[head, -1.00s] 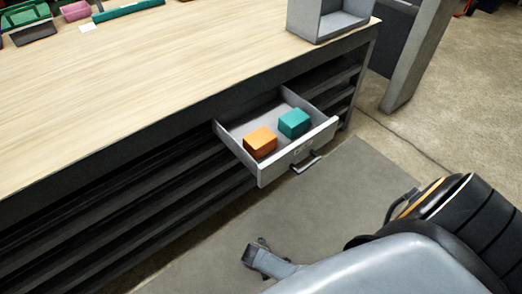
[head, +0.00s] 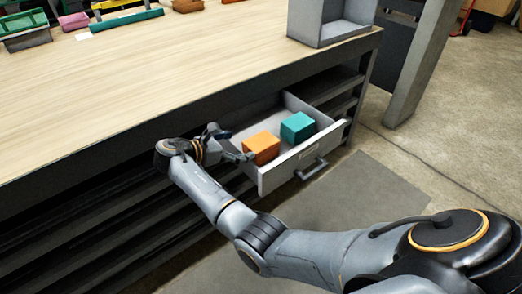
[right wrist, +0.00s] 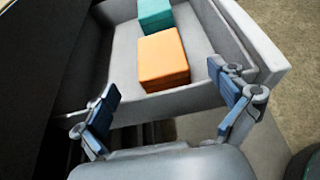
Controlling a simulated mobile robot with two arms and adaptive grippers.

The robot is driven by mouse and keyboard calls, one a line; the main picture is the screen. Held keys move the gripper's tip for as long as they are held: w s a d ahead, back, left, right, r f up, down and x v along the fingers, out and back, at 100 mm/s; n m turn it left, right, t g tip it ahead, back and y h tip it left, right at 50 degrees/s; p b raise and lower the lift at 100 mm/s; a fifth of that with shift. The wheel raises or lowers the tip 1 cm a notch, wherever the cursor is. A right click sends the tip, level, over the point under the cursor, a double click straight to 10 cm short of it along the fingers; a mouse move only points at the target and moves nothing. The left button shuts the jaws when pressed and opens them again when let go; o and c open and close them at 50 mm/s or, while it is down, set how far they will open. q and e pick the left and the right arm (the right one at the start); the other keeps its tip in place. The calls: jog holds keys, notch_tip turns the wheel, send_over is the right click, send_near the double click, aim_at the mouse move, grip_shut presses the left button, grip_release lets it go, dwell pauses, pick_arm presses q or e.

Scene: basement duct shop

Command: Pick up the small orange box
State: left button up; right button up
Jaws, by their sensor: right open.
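The small orange box (head: 261,147) lies in the open drawer (head: 309,166), near its left side. It also shows in the right wrist view (right wrist: 163,60), ahead of the fingers. My right gripper (head: 232,143) is at the drawer's left side, close to the orange box. In the right wrist view my right gripper (right wrist: 168,108) is open, its two blue-padded fingers wide apart, with nothing between them. The orange box lies beyond the fingertips, apart from them. My left gripper is not in view.
A teal box (head: 297,127) lies in the drawer beside the orange box. The drawer juts out from under a wooden workbench (head: 150,75). A grey open bin (head: 345,32) stands on the bench's right end. Dark shelf rails lie below the bench.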

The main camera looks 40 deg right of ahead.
aim_at(259, 142)
jog(key=shift+x, duration=1.05)
jog(key=b+x, duration=0.1)
jog(key=x, duration=0.3)
jog(key=shift+d+f, duration=0.25)
jog(key=shift+d, duration=0.1)
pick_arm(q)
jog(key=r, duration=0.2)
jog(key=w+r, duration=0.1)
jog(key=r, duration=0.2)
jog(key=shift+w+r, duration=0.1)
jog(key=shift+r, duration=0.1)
pick_arm(e)
jog(key=shift+c, duration=0.2)
jog(key=c, duration=1.4)
jog(key=shift+o, duration=0.2)
jog(key=shift+r, duration=0.1)
